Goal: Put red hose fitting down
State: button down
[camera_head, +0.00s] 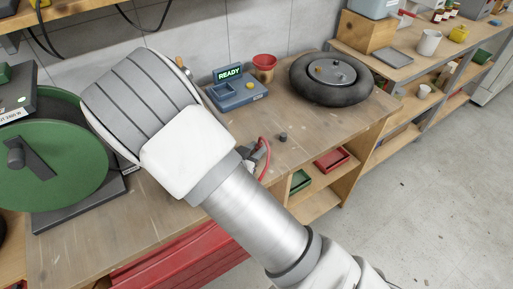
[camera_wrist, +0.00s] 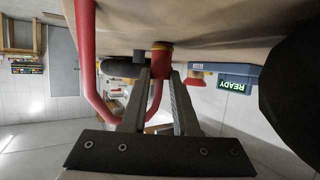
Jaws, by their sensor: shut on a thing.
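The red hose fitting (camera_wrist: 162,60), a short red cylinder with a yellowish band, is between the fingertips of my gripper (camera_wrist: 160,76) in the wrist view, which is upside down. My gripper is shut on it. The fitting's end is at or very close to the bench top; I cannot tell if it touches. A red hose (camera_wrist: 88,62) loops past the fingers. In the head view the red hose (camera_head: 266,158) shows just beyond my arm, above the bench's front part; my arm hides the fitting there.
A small dark peg (camera_head: 283,137) stands on the workbench (camera_head: 330,122) close by. A green reel (camera_head: 60,165) stands at left. Bare bench lies right of the peg.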

jog(key=shift+f, duration=0.15)
jog(key=c, duration=0.6)
grip_release()
jog(key=shift+s, duration=0.1)
jog(key=p+v, duration=0.1)
jog(key=v, duration=1.6)
jog(key=shift+s+r, duration=0.1)
jog(key=shift+r, duration=0.1)
